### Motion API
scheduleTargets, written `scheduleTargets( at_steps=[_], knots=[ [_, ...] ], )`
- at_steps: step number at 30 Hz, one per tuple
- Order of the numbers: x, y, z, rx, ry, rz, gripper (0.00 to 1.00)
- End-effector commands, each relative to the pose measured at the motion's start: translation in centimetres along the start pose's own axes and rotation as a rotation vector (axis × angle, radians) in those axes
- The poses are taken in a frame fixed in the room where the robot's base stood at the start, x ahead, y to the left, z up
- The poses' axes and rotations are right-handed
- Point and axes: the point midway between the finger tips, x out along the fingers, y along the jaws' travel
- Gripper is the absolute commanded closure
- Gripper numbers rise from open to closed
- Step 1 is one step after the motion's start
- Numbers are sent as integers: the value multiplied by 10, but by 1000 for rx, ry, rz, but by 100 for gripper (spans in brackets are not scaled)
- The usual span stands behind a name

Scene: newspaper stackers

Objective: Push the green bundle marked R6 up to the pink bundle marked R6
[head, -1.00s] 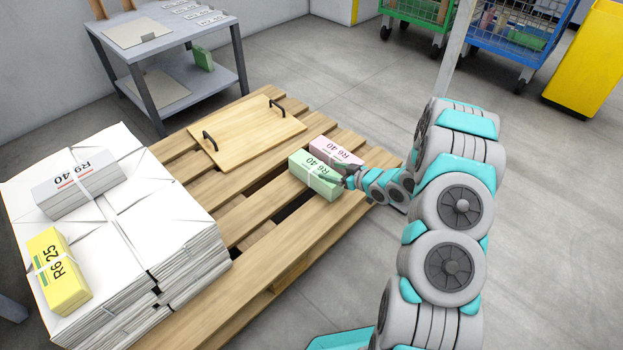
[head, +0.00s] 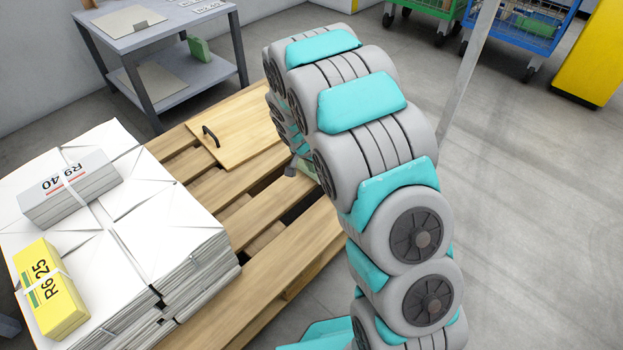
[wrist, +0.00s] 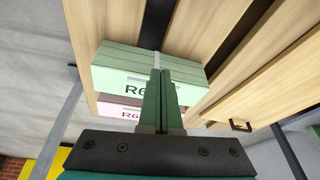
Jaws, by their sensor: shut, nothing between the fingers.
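The green bundle marked R6 (wrist: 130,72) lies on the wooden pallet, with a pale strap around it. The pink bundle marked R6 (wrist: 125,106) lies right beside it, partly covered in the wrist view. The two look very close; I cannot tell whether they touch. My gripper (wrist: 161,75) is shut and empty, its fingertips overlapping the green bundle near the strap. Contact is unclear.
On that stack lie a grey R9 bundle (head: 75,195) and a yellow R6 bundle (head: 55,305). A grey table (head: 190,85) stands behind.

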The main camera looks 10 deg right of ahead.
Motion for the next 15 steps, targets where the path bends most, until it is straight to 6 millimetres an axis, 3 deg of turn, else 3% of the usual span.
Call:
scheduleTargets(
  at_steps=[3,8,15],
  knots=[
    [-13,-3,27,116,-25,61,100],
    [-18,-2,40,185,-39,95,100],
    [13,2,42,188,-40,99,100]
  ],
)
